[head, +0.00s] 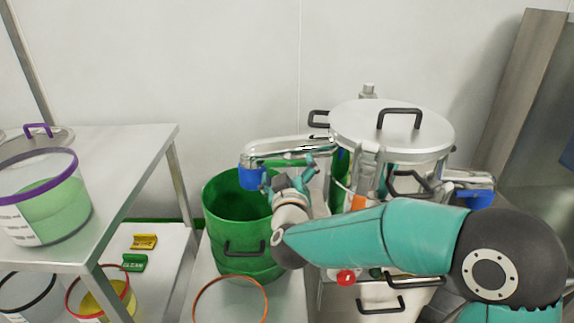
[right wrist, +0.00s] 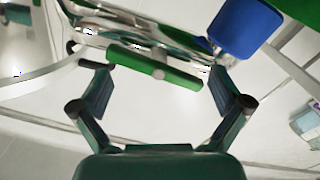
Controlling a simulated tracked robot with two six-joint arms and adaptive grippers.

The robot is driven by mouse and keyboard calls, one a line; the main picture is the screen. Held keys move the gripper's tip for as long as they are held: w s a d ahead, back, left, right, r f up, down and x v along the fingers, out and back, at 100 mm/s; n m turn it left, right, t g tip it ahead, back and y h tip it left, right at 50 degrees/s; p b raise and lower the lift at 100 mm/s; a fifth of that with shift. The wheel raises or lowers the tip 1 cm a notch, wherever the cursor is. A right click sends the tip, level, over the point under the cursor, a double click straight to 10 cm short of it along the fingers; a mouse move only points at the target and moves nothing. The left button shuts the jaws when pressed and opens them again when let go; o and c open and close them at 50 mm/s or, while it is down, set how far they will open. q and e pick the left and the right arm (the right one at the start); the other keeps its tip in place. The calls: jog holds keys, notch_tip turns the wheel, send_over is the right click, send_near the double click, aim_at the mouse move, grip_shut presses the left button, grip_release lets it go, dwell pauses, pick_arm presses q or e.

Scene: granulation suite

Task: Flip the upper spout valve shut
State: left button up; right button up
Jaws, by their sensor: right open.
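A silver spout (head: 290,146) with a blue end (head: 250,178) runs left from the lidded steel vessel (head: 395,130). In the right wrist view, a green bar handle (right wrist: 155,66) lies slantwise across the shiny spout, with the blue end (right wrist: 245,28) to its upper right. My right gripper (head: 290,176) is just below the spout in the head view. In the right wrist view it is open (right wrist: 158,72), its fingers spread on either side of the green handle, not closed on it. In the head view my gripper and arm hide much of this area. My left gripper is not in view.
A green bucket (head: 225,215) stands below the spout. A steel table (head: 130,150) at left holds a purple-rimmed tub (head: 50,205). Another blue-ended spout (head: 475,198) is right of the vessel. A red knob (head: 346,278) sits below my arm.

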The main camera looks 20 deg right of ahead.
jog(key=shift+x, duration=1.2)
